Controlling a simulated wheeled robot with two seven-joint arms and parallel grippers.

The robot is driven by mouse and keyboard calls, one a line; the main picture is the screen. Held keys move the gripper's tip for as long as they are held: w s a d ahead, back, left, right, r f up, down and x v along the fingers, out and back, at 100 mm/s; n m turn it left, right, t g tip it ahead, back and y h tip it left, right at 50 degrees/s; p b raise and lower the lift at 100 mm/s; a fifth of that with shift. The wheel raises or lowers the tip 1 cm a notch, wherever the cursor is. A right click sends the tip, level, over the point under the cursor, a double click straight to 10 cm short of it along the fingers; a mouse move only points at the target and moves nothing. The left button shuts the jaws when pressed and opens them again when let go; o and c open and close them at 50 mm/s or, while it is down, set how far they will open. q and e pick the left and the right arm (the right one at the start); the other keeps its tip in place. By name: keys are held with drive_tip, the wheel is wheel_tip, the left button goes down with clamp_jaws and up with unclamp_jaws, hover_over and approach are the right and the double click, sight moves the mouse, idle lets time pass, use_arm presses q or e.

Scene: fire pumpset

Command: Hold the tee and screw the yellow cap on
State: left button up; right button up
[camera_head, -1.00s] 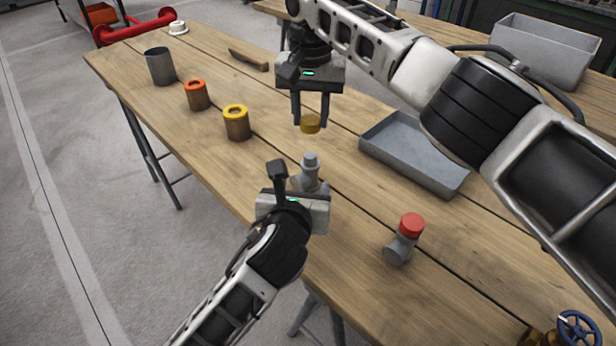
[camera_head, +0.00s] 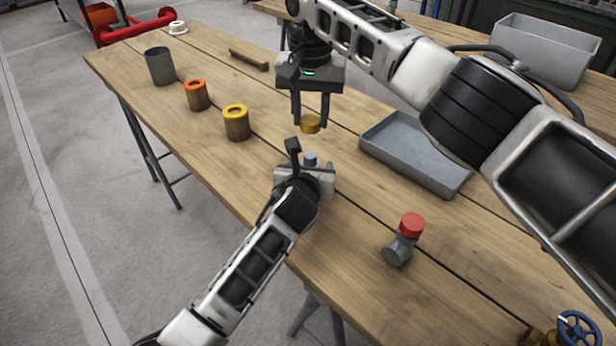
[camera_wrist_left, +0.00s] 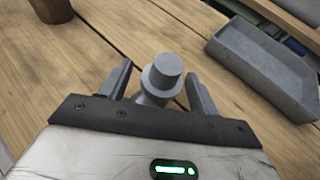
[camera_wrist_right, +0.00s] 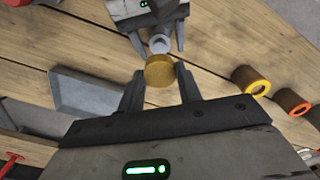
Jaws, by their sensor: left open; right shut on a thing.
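The grey tee stands on the table, mostly hidden behind my left gripper in the head view; its top (camera_head: 310,160) shows there. In the left wrist view the tee (camera_wrist_left: 162,76) stands between the two fingers of my left gripper (camera_wrist_left: 160,88), which is open around it. Its top also shows in the right wrist view (camera_wrist_right: 160,44). My right gripper (camera_head: 310,122) is shut on the yellow cap (camera_head: 310,125) and holds it above the table, beyond the tee. The cap (camera_wrist_right: 159,71) sits between the fingertips in the right wrist view.
A grey tray (camera_head: 412,160) lies right of the tee. A second tee with a red cap (camera_head: 411,225) is nearer. A yellow-rimmed cup (camera_head: 237,124), an orange-rimmed cup (camera_head: 197,96) and a grey cylinder (camera_head: 160,67) stand on the left side.

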use_arm(q)
drive_tip(key=shift+c, duration=0.3)
clamp_jaws()
drive_tip(key=shift+f, duration=0.1)
use_arm(e)
hover_over(310, 155)
drive_tip(key=shift+f, duration=2.5)
use_arm(q)
drive_tip(key=shift+s, duration=0.1)
use_arm(e)
drive_tip(key=shift+f, duration=0.9)
use_arm(q)
drive_tip(key=shift+f, duration=0.1)
use_arm(e)
drive_tip(key=shift+f, duration=0.55)
